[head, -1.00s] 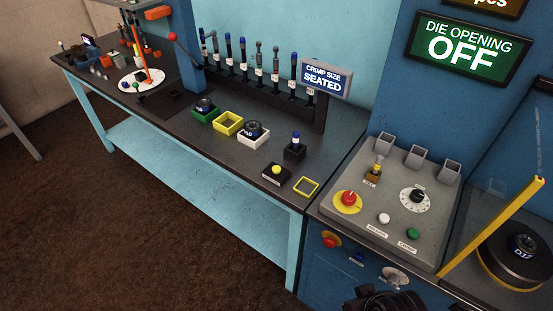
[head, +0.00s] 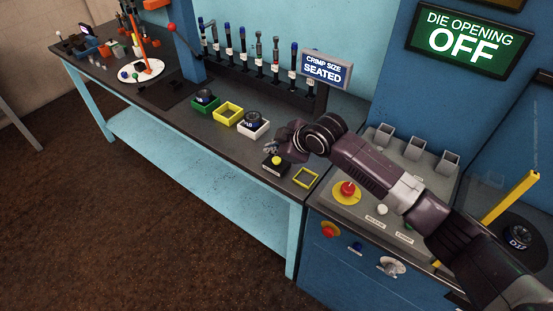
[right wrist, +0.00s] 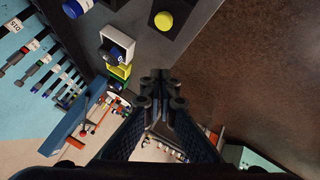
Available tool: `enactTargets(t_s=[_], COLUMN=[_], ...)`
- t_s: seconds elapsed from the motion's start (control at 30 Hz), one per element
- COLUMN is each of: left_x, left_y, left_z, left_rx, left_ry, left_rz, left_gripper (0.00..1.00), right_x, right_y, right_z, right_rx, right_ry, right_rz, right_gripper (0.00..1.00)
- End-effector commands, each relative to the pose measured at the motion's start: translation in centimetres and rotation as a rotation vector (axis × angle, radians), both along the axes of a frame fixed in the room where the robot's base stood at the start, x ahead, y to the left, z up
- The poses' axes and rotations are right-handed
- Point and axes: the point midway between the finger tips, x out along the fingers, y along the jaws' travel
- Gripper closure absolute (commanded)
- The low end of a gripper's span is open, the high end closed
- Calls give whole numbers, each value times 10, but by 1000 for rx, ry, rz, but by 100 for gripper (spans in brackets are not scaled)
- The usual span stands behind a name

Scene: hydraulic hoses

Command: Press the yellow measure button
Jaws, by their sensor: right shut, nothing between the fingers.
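The yellow measure button (head: 276,160) is a small dome on top of a black box (head: 275,171) near the front edge of the bench. It also shows at the top of the right wrist view (right wrist: 163,21), apart from the fingers. My right gripper (head: 270,148) is just behind and above the button in the head view; I cannot tell the exact gap. In the right wrist view its fingers (right wrist: 162,88) are together and empty. My right arm hides part of the bench behind. My left gripper is not in view.
An empty yellow square frame (head: 306,178) lies right of the box. White (head: 253,133), yellow (head: 228,113) and green (head: 204,108) trays stand to the left. A sign reading "CRIMP SIZE SEATED" (head: 327,69) stands behind. The grey control panel (head: 350,213) is on the right, partly under my arm.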

Motion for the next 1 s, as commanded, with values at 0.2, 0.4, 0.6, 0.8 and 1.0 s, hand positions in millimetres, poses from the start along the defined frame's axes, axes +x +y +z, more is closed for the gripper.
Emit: enactTargets(t_s=[0.2,0.4,0.6,0.8,1.0], left_x=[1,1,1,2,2], left_y=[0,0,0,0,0], left_z=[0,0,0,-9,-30], left_rx=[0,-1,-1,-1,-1], left_ry=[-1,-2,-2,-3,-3], left_rz=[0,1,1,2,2], left_gripper=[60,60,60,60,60], right_x=[39,42,41,41,41], right_y=[-17,-18,-18,-18,-18], right_z=[26,28,27,17,-6], right_rx=[-44,-47,-46,-46,-46], right_ry=[-64,-69,-69,-68,-68], right_rz=[9,10,9,10,8], right_gripper=[100,100,100,100,100])
